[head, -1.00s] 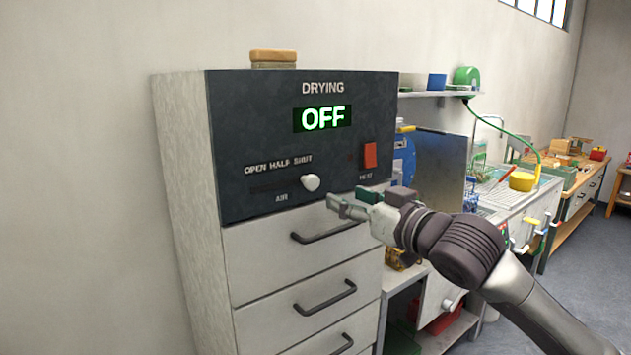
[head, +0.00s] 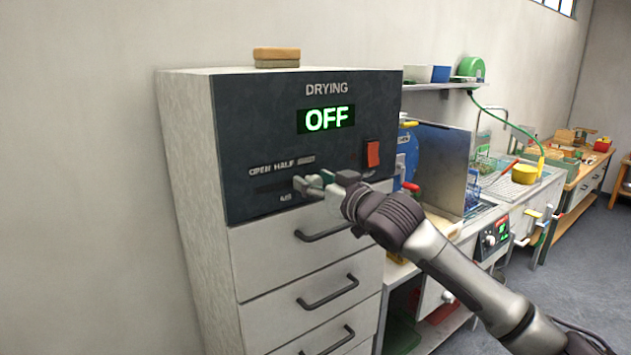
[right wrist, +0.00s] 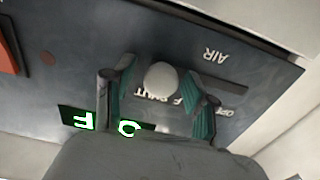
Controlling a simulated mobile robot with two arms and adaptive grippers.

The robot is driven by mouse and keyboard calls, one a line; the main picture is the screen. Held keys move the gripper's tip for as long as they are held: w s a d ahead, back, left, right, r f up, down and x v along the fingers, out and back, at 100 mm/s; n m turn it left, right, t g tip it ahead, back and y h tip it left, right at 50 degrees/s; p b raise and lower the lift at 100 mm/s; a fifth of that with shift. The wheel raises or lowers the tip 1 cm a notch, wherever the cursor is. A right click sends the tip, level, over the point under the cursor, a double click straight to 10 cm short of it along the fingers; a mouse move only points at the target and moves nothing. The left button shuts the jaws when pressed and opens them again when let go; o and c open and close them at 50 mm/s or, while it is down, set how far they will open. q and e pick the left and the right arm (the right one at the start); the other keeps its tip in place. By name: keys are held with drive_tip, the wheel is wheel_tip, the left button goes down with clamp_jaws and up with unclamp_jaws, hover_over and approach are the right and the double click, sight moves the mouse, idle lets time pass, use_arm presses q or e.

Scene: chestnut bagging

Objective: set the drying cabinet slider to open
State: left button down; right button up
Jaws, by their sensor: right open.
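The drying cabinet (head: 185,160) has a dark front panel with a green OFF display (head: 326,119). Its air slider has a slot under the words OPEN, HALF and SHUT. In the right wrist view the round pale slider knob (right wrist: 161,76) sits between the teal fingers of my right gripper (right wrist: 160,95), with a gap visible on both sides. In the head view my right gripper (head: 308,184) is at the SHUT end of the slot and hides most of the knob. It is open. My left gripper is not in view.
A red switch (head: 372,154) is on the panel, right of the slider. Handled drawers (head: 320,235) lie below. A wooden block (head: 276,57) rests on top of the cabinet. A sink counter (head: 500,205) stands to the right.

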sight(259, 189)
clamp_jaws()
drive_tip(key=s+a, duration=0.2)
drive_tip(key=a, duration=0.1)
drive_tip(key=s+a, duration=0.2)
drive_tip(key=a, duration=0.1)
drive_tip(key=s+a, duration=0.2)
drive_tip(key=shift+s+a, duration=0.2)
drive_tip(key=shift+a, duration=0.2)
drive_tip(key=shift+f, duration=0.1)
drive_tip(key=shift+c, duration=1)
unclamp_jaws()
drive_tip(key=shift+o, duration=1)
drive_tip(key=shift+s+a, duration=0.1)
